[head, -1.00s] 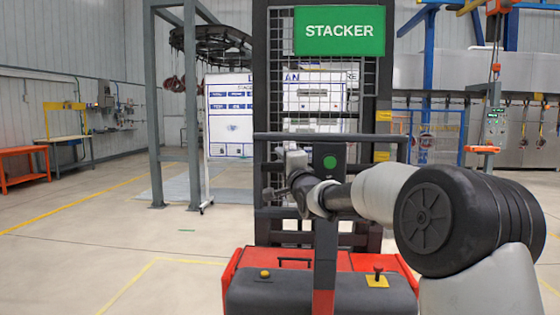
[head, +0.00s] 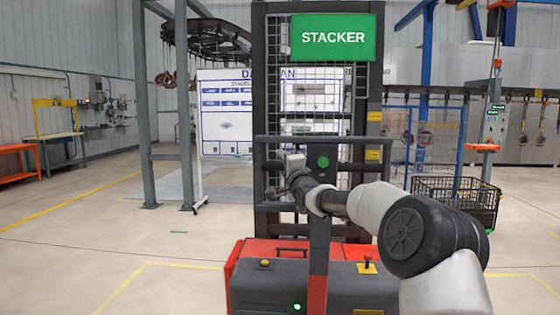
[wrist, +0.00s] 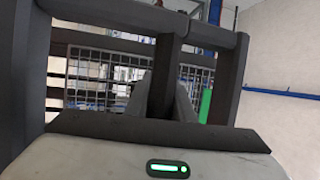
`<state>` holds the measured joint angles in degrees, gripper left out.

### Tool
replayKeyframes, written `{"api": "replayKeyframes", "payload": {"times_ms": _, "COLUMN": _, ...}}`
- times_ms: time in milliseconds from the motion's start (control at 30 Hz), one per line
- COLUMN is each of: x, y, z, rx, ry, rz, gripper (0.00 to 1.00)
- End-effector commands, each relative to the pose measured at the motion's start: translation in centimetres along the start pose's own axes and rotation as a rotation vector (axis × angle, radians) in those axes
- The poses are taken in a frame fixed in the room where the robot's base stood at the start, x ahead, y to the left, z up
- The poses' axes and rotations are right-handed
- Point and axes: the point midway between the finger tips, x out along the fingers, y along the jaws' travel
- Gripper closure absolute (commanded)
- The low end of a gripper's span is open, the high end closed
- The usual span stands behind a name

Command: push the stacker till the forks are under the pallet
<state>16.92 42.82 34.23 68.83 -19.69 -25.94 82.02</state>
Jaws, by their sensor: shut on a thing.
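The stacker (head: 258,287) stands straight ahead in the head view, with a red and dark body, a dark mast with wire mesh and a green sign (head: 333,37) reading STACKER. Its dark handle frame (head: 358,141) rises in front of the mast. My gripper (wrist: 163,95) is shut on the handle's upright bar (wrist: 168,62) in the wrist view. In the head view my arm reaches in from the right and its end meets the handle. The forks and the pallet are not in view, as the stacker's body and mast hide what lies ahead.
A black wire basket (head: 455,198) stands on the floor to the right. A whiteboard (head: 226,114) and grey posts (head: 143,105) stand to the left behind the stacker. An orange bench (head: 20,160) is at the far left. The floor at left, with yellow lines, is clear.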

Motion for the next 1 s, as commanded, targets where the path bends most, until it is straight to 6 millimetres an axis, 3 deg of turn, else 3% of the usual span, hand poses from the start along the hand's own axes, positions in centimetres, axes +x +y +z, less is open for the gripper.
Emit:
{"api": "replayKeyframes", "payload": {"times_ms": 33, "x": -0.1, "y": 1.6, "z": 0.2, "rx": 0.002, "ry": -0.005, "rz": 0.026, "gripper": 1.0}}
{"api": "replayKeyframes", "payload": {"times_ms": 367, "x": -0.1, "y": 1.5, "z": 0.5, "rx": 0.003, "ry": -0.009, "rz": 0.024, "gripper": 1.0}}
{"api": "replayKeyframes", "payload": {"times_ms": 400, "x": 0.0, "y": 1.4, "z": 0.6, "rx": 0.003, "ry": -0.01, "rz": 0.024, "gripper": 0.73}}
{"api": "replayKeyframes", "payload": {"times_ms": 500, "x": 0.0, "y": 1.3, "z": 0.6, "rx": 0.003, "ry": -0.01, "rz": 0.021, "gripper": 0.6}}
{"api": "replayKeyframes", "payload": {"times_ms": 833, "x": -0.3, "y": 0.7, "z": 0.5, "rx": 0.002, "ry": -0.008, "rz": 0.012, "gripper": 0.6}}
{"api": "replayKeyframes", "payload": {"times_ms": 1000, "x": -2.2, "y": 0.6, "z": 0.4, "rx": 0.001, "ry": -0.007, "rz": 0.011, "gripper": 0.6}}
